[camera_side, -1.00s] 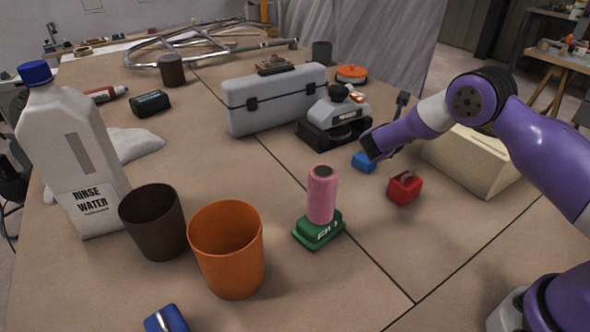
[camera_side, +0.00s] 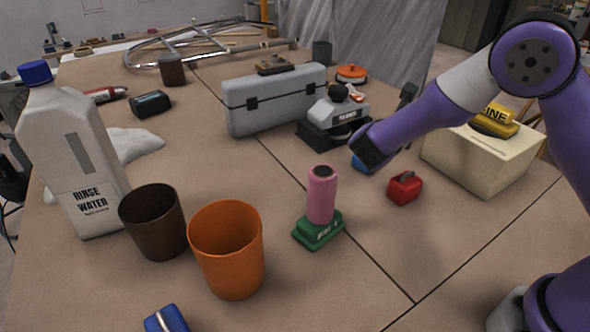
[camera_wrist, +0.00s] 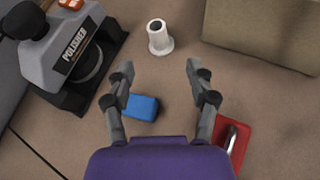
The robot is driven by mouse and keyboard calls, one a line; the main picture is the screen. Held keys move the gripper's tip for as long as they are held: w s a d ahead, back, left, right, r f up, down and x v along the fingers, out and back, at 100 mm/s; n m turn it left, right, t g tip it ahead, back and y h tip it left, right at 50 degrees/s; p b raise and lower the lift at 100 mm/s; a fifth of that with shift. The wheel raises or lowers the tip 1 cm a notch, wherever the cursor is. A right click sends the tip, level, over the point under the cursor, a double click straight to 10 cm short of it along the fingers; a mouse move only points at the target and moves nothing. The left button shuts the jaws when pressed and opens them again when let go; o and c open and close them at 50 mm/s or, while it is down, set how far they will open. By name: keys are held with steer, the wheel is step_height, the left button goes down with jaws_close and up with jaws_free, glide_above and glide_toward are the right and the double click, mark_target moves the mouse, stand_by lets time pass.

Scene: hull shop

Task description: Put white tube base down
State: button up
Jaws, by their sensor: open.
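The white tube (camera_wrist: 160,40) shows in the wrist view, at the top centre. It appears to stand upright on the table, with its round dark opening up and its wider, flared end at the bottom. My gripper (camera_wrist: 159,68) is open and empty. Its two fingers are spread apart, and the tube is beyond their tips, roughly in line with the gap between them. In the side view my purple wrist hides most of the fingers, and I cannot make out the tube there.
A blue block (camera_wrist: 141,107) lies by the left finger, and a red block (camera_wrist: 232,142) by the right. A grey polisher (camera_wrist: 62,48) is left of the tube; a beige box (camera_wrist: 265,32) is right. A pink cylinder (camera_side: 321,195) stands on a green base (camera_side: 319,232).

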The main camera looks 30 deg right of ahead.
steer(key=s+a+r+m+y, duration=0.4)
steer(key=s+r+m+y, duration=0.1)
steer(key=s+m, duration=0.5)
steer(key=s+a+r+m+y, duration=0.5)
steer(key=s+m, duration=0.5)
steer(key=m, duration=0.2)
steer(key=shift+g+y, duration=0.4)
steer(key=shift+y, duration=0.1)
steer(key=shift+s+r, duration=0.1)
